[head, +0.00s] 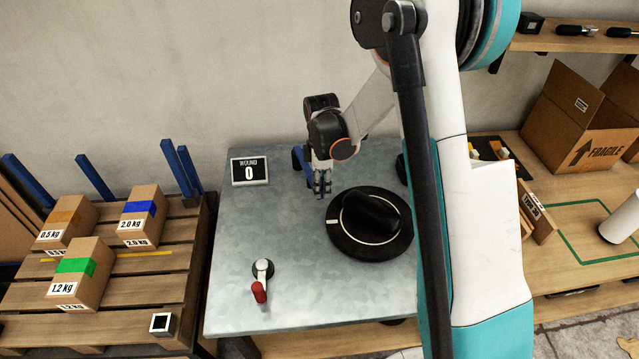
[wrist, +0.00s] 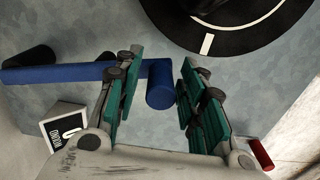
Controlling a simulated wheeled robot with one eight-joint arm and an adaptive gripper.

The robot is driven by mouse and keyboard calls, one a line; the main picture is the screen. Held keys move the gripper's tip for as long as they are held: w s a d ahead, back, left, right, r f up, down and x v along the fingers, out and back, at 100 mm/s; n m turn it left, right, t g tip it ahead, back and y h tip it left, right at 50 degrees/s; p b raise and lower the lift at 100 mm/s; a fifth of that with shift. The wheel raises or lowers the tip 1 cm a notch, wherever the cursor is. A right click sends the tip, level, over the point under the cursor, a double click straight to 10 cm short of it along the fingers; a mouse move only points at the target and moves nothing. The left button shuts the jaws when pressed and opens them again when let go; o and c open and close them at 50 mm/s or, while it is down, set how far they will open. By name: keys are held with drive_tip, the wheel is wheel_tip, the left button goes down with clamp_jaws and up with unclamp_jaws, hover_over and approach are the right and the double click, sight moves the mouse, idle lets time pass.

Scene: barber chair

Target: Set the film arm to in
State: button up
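A blue arm (wrist: 65,74), which I take to be the film arm, runs from the left in the wrist view and ends in a blue upright cylinder (wrist: 160,84). In the head view the blue arm (head: 299,160) is mostly hidden behind my gripper (head: 322,187). My gripper, also in the wrist view (wrist: 163,65), is open, with its teal fingers to either side of the cylinder. Gaps show beside the cylinder; I cannot tell the depth between them. A black round turntable (head: 338,240) with a white mark lies to the gripper's right.
A "WOUND 0" display (head: 249,171) stands at the back left of the metal table (head: 230,255). A lever with a red handle (head: 259,291) is near the front. A pallet (head: 120,290) with boxes is at the left. The table's left middle is clear.

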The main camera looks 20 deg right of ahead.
drive_tip(key=shift+a, duration=0.1)
wheel_tip(320, 180, up, 12)
idle(0.7)
idle(0.3)
drive_tip(key=s+r+m+t, duration=0.3)
drive_tip(key=s+r+m, duration=0.4)
drive_tip(key=s+r, duration=0.45)
drive_tip(key=s+m+t, duration=0.4)
drive_tip(key=s+m, duration=0.4)
drive_tip(key=s, duration=0.6)
drive_tip(key=shift+r, duration=0.15)
